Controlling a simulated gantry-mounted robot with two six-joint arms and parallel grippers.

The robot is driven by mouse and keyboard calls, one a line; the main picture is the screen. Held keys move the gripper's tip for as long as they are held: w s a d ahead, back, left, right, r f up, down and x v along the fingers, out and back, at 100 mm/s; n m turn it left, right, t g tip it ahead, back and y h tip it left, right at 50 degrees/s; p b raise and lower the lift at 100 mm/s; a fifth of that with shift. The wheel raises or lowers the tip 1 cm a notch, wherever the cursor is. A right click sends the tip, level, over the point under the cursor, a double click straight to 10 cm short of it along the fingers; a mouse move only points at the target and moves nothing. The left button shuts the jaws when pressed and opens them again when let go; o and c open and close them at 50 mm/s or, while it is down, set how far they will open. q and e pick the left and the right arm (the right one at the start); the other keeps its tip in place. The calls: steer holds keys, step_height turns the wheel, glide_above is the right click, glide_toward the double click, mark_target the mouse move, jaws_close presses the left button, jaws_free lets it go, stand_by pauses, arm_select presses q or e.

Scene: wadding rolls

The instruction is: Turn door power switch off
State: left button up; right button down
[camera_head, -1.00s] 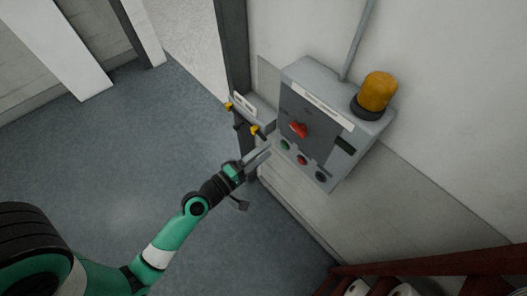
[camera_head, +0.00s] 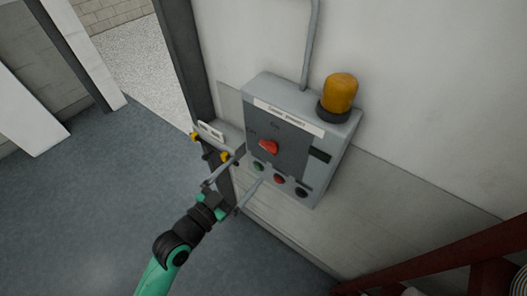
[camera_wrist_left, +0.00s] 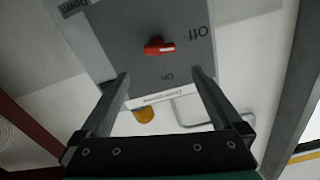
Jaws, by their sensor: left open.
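The red rotary switch (camera_head: 268,147) is on the dark front panel of a grey control box (camera_head: 318,165) on the wall. In the left wrist view the red switch (camera_wrist_left: 160,47) lies roughly sideways, its pale-marked end to the right, on the side of the "Off" label (camera_wrist_left: 201,32). The "On" label (camera_wrist_left: 168,77) is below it, upside down. My left gripper (camera_head: 251,165) is open and empty, in front of the box, below and left of the switch. In the wrist view the switch shows beyond and between its fingers, apart from them. My right gripper is not in view.
Green (camera_head: 258,166), red (camera_head: 279,179) and black (camera_head: 301,192) buttons sit below the switch. A yellow beacon (camera_head: 341,92) tops the box. A smaller box (camera_head: 211,131) with yellow parts is beside the dark door post (camera_head: 185,60). A red-brown frame (camera_head: 440,255) stands lower right.

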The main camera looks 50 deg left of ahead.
arm_select(q)
steer(key=w, duration=0.3)
steer(key=w+a, duration=0.1)
steer(key=w, duration=0.5)
steer(key=shift+w+a, duration=0.3)
steer(key=c, duration=1.3)
steer(key=shift+o, duration=0.2)
steer(key=shift+r+n+p, duration=0.1)
steer(key=shift+n+p, duration=0.4)
steer(key=shift+n, duration=0.1)
steer(key=shift+a+n, duration=0.1)
steer(key=shift+n, duration=0.7)
steer(key=o, duration=1.3)
steer(key=shift+c, duration=0.2)
glide_toward(266, 148)
steer(key=s, duration=0.2)
steer(key=s+b, duration=0.1)
steer(key=shift+d+r, duration=0.15)
steer(key=shift+d, duration=0.1)
steer(key=shift+d, duration=0.1)
